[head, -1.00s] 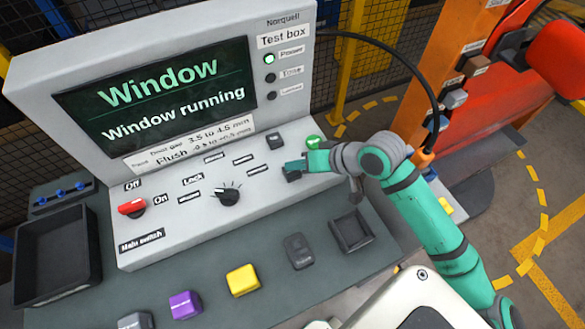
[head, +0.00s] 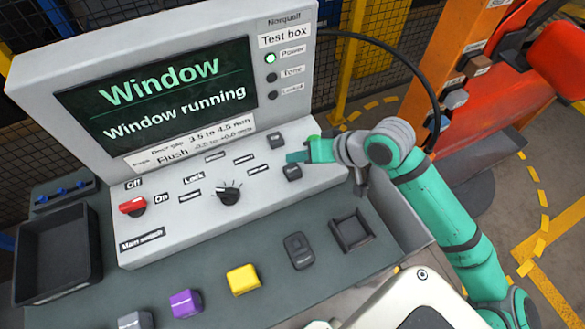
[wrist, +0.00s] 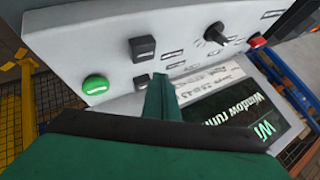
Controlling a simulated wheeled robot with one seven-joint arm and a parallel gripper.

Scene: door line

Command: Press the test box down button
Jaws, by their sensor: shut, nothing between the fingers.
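The test box (head: 290,100) is a grey console whose lit screen (head: 175,95) reads "Window" and "Window running". Its sloping panel carries two dark buttons at the right: a back one (head: 276,140) and a front one (head: 292,172). I cannot read which is marked down. My gripper (head: 296,157) is shut and empty, its tip over the panel between the two, apart from the front button. In the wrist view the gripper tip (wrist: 158,80) is beside the back button (wrist: 142,80), partly covering it; the front button (wrist: 142,47) is clear.
A green button (wrist: 95,84) sits beside the back dark button; my gripper hides it in the head view. A rotary knob (head: 229,195) and red main switch (head: 132,206) are further left. A black tray (head: 350,230), grey fob (head: 299,251) and coloured blocks lie in front.

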